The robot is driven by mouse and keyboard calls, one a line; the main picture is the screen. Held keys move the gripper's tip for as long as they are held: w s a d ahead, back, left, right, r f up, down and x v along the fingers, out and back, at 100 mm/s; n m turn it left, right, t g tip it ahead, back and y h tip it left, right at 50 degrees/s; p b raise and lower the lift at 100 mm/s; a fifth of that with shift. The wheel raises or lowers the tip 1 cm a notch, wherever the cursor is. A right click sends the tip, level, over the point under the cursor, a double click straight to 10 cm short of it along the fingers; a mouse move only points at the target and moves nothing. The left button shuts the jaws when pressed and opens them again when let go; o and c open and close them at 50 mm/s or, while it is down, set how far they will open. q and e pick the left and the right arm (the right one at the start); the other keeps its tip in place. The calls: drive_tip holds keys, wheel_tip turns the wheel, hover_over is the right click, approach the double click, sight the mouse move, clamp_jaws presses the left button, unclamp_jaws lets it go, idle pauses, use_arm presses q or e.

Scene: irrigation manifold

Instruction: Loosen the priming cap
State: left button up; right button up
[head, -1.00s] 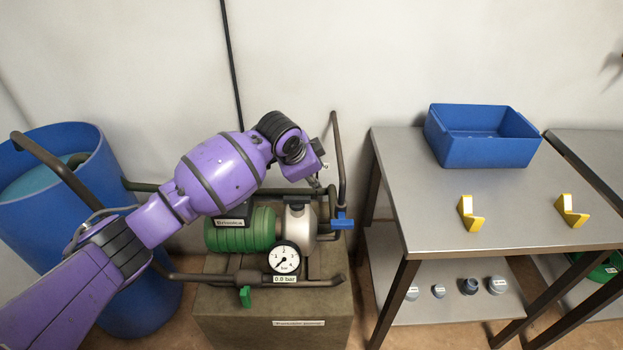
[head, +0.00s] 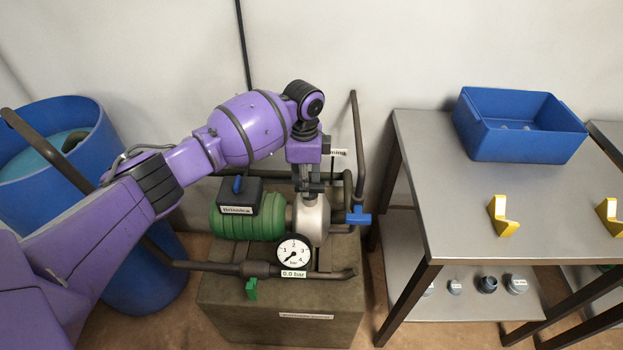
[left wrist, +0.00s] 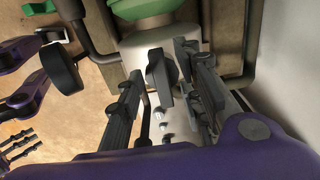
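The pump has a silver housing (head: 313,222) and a green ribbed motor (head: 232,222). The priming cap (left wrist: 160,76) is a dark winged knob on top of the housing, seen in the left wrist view. In the head view my gripper largely hides it. My left gripper (head: 312,190) points straight down over the housing. In the left wrist view its two fingers (left wrist: 160,85) stand on either side of the cap, open, with a visible gap on each side.
A pressure gauge (head: 294,252) reading 0.0 bar stands in front of the pump. A blue valve handle (head: 358,217) is close on the right, and a green handle (head: 251,289) is below. A steel table (head: 440,215) holds a blue bin (head: 520,140) and yellow brackets (head: 503,216).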

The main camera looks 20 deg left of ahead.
use_arm(q)
drive_tip(key=shift+f, duration=0.4)
clamp_jaws()
use_arm(e)
drive_tip(key=shift+w+a, duration=0.1)
drive_tip(key=shift+w, duration=0.2)
use_arm(q)
drive_tip(key=shift+r, duration=0.1)
use_arm(e)
drive_tip(key=shift+r, duration=0.2)
